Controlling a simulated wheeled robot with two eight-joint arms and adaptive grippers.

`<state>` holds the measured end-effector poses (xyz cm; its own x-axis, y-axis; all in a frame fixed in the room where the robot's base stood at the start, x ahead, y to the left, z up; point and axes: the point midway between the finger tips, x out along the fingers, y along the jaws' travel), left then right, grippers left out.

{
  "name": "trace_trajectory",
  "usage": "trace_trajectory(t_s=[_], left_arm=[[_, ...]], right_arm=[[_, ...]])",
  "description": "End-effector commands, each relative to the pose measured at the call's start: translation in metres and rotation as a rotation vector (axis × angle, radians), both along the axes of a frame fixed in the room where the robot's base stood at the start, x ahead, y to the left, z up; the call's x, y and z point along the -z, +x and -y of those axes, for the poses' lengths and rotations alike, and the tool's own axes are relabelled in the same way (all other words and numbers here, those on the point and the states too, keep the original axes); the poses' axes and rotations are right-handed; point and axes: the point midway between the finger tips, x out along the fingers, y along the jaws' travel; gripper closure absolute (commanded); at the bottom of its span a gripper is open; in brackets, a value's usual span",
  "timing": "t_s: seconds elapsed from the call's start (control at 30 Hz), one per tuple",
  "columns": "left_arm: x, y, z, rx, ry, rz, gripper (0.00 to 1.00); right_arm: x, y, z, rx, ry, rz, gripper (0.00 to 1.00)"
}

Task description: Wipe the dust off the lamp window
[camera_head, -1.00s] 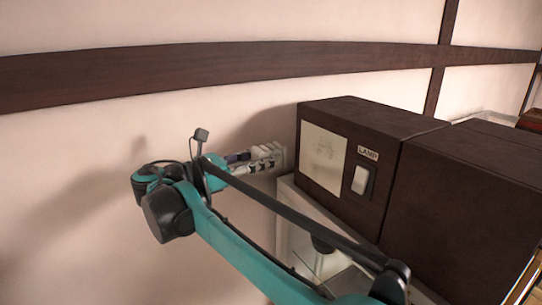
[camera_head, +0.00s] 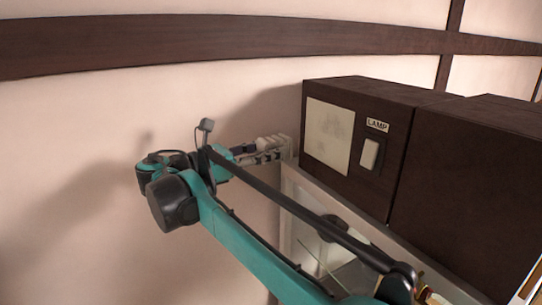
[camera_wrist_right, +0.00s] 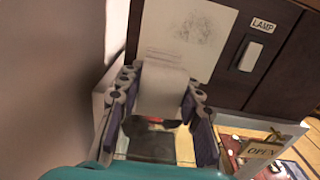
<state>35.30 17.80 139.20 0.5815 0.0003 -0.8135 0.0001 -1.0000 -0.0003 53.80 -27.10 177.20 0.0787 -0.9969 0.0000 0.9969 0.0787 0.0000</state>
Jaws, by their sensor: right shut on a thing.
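The lamp window (camera_head: 328,130) is a cream panel on the front of a dark brown box, beside a LAMP label (camera_head: 377,125). A grey, cloudy smudge shows on it, and it also shows in the wrist view (camera_wrist_right: 190,50). My right gripper (camera_head: 277,150) is just left of the box, near the window's lower left edge. In the wrist view its fingers (camera_wrist_right: 157,100) are closed on a pale, whitish block (camera_wrist_right: 163,85), whose far end lies at the window's lower edge. I cannot tell whether it touches the window. My left gripper is not in view.
A white switch (camera_head: 370,154) sits right of the window. Another dark box (camera_head: 475,175) stands to the right. Both stand on a pale glass-sided cabinet (camera_head: 300,200). An OPEN sign (camera_wrist_right: 262,150) shows at lower right. The plain wall (camera_head: 60,180) is at left.

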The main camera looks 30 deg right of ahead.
Motion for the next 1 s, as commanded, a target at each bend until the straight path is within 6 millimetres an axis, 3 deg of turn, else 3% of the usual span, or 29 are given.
trace_trajectory(t_s=[0.03, 0.13, 0.7, 1.0], left_arm=[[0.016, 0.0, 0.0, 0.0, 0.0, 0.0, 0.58], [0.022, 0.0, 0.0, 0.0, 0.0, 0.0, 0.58], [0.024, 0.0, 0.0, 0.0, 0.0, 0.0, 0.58], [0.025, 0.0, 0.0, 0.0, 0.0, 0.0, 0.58]], right_arm=[[0.013, 0.0, 0.001, 0.0, 0.0, 0.0, 0.88], [0.015, 0.0, 0.004, 0.0, 0.0, 0.0, 0.88], [0.012, 0.004, 0.056, 0.001, 0.0, 0.0, 0.88], [0.012, 0.004, 0.063, 0.0, 0.0, 0.0, 0.88]])
